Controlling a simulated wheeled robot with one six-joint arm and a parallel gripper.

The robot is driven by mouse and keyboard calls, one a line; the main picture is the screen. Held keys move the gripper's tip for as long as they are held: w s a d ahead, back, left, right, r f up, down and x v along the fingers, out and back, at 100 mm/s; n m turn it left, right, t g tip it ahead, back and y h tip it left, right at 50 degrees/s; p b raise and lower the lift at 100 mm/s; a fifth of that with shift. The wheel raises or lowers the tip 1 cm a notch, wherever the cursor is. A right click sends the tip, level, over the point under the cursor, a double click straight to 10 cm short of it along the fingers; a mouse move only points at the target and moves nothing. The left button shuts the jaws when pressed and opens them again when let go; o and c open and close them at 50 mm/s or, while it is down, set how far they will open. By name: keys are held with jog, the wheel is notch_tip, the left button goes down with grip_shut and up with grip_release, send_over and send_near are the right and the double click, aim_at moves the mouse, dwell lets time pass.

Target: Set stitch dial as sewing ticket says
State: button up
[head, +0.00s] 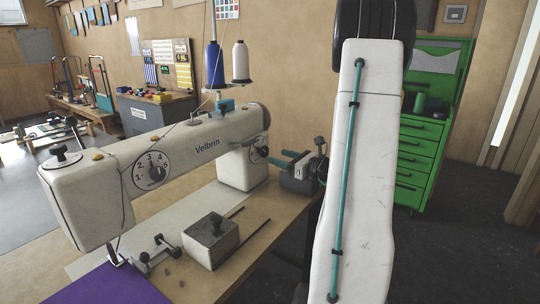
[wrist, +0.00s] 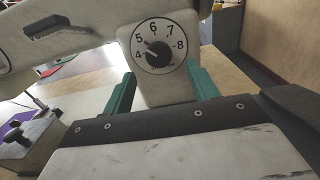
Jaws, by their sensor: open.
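The white Velbrin sewing machine (head: 190,146) stands on a wooden table. A round dial (head: 152,170) numbered from 1 to 5 is on its left front. Another dial (head: 258,152) is on the right column, partly hard to read there. In the wrist view this dial (wrist: 158,46) shows 4 to 8 around a dark knob, its reddish mark pointing up-left between 4 and 5. I cannot identify the sewing ticket.
A grey block with a knob (head: 211,240) and thin rods lie on the table before the machine. Purple cloth (head: 108,287) lies under the needle. Blue and white thread spools (head: 240,62) stand above the machine. A green drawer cabinet (head: 422,150) is behind my arm.

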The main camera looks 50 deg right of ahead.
aim_at(266, 152)
jog(key=w, duration=0.5)
jog(key=shift+a, duration=0.25)
jog(key=c, duration=1)
jog(key=n, duration=0.4)
jog(key=shift+d+n, duration=0.1)
jog(key=shift+n, duration=2.4)
